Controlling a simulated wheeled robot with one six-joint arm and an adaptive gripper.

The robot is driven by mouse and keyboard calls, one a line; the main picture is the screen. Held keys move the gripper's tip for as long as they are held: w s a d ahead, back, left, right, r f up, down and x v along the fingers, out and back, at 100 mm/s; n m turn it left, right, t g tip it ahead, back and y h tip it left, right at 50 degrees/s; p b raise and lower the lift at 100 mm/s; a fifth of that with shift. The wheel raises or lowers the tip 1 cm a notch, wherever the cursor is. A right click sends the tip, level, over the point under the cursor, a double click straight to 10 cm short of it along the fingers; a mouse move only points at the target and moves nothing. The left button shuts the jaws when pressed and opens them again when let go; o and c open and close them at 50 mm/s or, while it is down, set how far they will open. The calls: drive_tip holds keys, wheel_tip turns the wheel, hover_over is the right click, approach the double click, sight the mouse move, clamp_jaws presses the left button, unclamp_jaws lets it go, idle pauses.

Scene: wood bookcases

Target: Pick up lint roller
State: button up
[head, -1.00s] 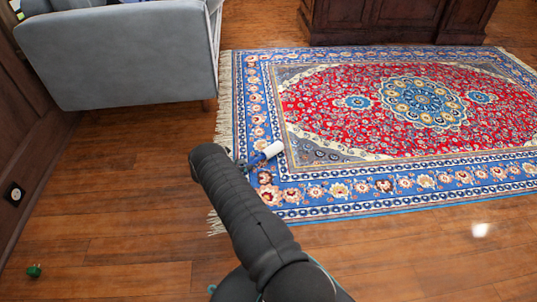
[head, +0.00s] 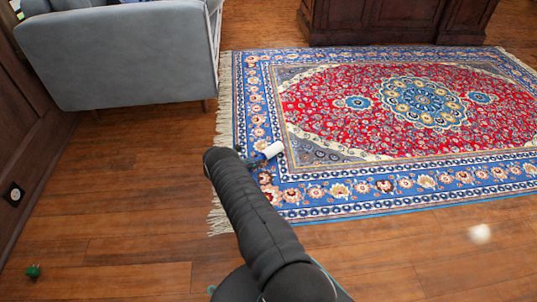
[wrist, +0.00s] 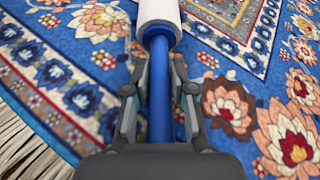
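The lint roller has a white roll (head: 273,150) and a blue handle, and lies on the rug's blue border near its left corner. In the wrist view the blue handle (wrist: 160,95) runs up the middle to the white roll (wrist: 158,12) at the top. My gripper (wrist: 160,75) has one finger on each side of the handle, both close against it, and looks shut on it. The lower end of the handle is hidden behind my gripper's body. In the head view my arm hides part of the gripper.
The patterned rug (head: 345,192) has a fringe on its left edge. A grey sofa (head: 120,55) stands at the upper left, and a dark wood cabinet (head: 395,22) behind the rug. A small green object (head: 34,272) lies at the lower left. The wood floor between is clear.

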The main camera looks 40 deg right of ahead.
clamp_jaws()
